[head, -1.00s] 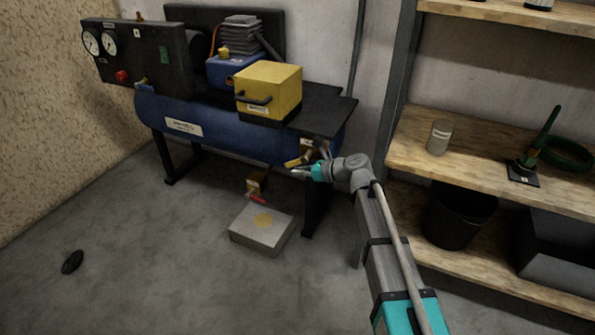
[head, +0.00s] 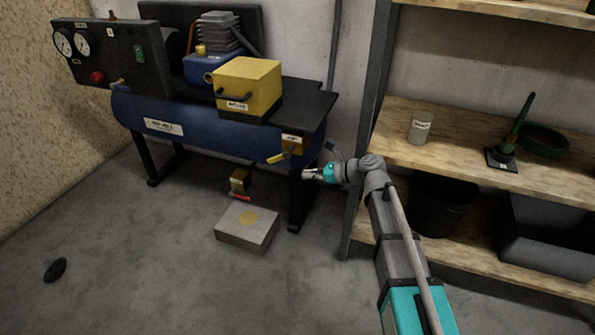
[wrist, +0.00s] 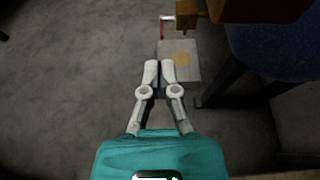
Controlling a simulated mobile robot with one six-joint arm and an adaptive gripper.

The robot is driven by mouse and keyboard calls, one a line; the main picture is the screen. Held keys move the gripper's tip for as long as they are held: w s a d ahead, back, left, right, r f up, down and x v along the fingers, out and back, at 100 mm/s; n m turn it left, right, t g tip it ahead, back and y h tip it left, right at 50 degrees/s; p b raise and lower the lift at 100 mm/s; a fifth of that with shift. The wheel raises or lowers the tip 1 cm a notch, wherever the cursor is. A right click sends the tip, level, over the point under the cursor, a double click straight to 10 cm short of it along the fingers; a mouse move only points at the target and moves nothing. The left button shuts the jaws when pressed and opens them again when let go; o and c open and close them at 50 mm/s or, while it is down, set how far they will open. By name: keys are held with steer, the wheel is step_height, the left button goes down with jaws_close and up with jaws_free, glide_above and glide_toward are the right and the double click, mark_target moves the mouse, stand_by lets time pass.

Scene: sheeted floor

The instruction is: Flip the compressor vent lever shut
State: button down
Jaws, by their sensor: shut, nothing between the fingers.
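The blue compressor tank (head: 215,133) stands on black legs. At its right end is a brass valve block (head: 293,145) with a small label too small to read. A yellow lever (head: 276,158) sticks out from the block to the left, slanting slightly down.
A grey slab (head: 246,228) with a yellow stain lies on the floor under the red lever. A yellow box (head: 247,88) stands on the compressor's top plate. Wooden shelving (head: 450,158) with a post is close on the right. The floor to the left is mostly clear.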

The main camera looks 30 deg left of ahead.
steer(key=shift+p+v, duration=0.3)
steer(key=shift+v, duration=1.1)
steer(key=c, duration=1.1)
jaws_free()
steer(key=shift+o, duration=1.1)
steer(key=shift+d, duration=0.3)
steer(key=shift+o, duration=0.7)
steer(key=w+d+n+t+h+p, duration=0.1)
steer(key=d+n+h+p, duration=0.2)
steer(key=d, duration=0.8)
steer(key=shift+d+r+n+p, duration=0.15)
steer(key=shift+n+p, duration=0.55)
steer(key=shift+p, duration=0.3)
steer(key=s+d+r+n+h+p, duration=0.1)
steer(key=s+d+n+h+p, duration=0.1)
steer(key=d, duration=1)
steer(key=s+d+r+n+t+h+p, duration=0.1)
steer(key=d+n+h+p, duration=0.4)
steer(key=d, duration=0.8)
steer(key=s+d+r+n+h+p, duration=0.2)
steer(key=s+d+n+h+p, duration=0.1)
steer(key=d, duration=0.9)
steer(key=shift+s+d+r+n+h+p, duration=0.15)
steer(key=shift+s+d+n+h+p, duration=0.2)
steer(key=shift+n+p, duration=0.5)
steer(key=shift+a, duration=0.25)
